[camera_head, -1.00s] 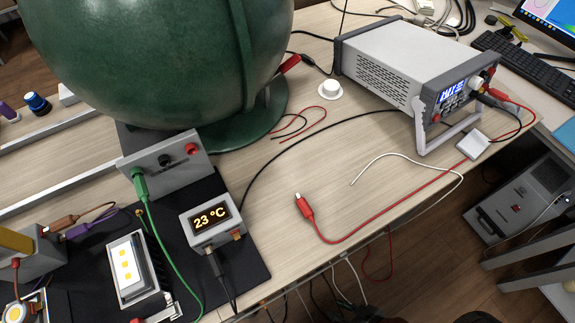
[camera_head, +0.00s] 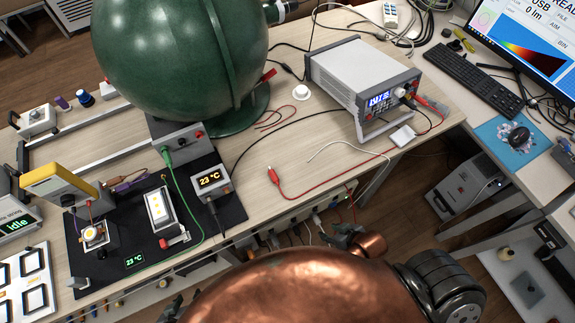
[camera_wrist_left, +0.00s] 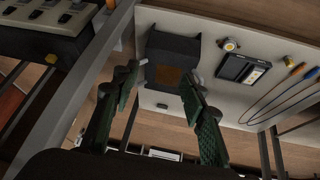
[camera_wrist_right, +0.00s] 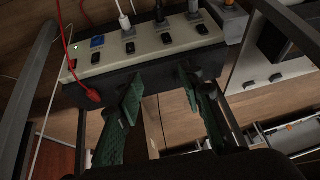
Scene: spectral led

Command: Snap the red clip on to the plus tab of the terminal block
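The red clip (camera_head: 274,176) lies on the bare tabletop at the end of a red lead, right of the black mat. A small white and red part (camera_head: 175,240), perhaps the terminal block, sits below the lit LED panel; its plus tab is too small to make out. A grey post box (camera_head: 182,140) with red and black posts holds a green clip. My right gripper (camera_head: 352,238) is at the table's front edge, away from the clip. In the right wrist view it (camera_wrist_right: 158,80) is open and empty. My left gripper (camera_wrist_left: 160,80) is open and empty below the tabletop.
A green sphere (camera_head: 180,60) stands behind the mat (camera_head: 215,222). A power supply (camera_head: 360,80) stands at the back right. A power strip (camera_wrist_right: 150,42) with plugs and a hanging red plug (camera_wrist_right: 93,95) is near my right gripper. Bare tabletop surrounds the red clip.

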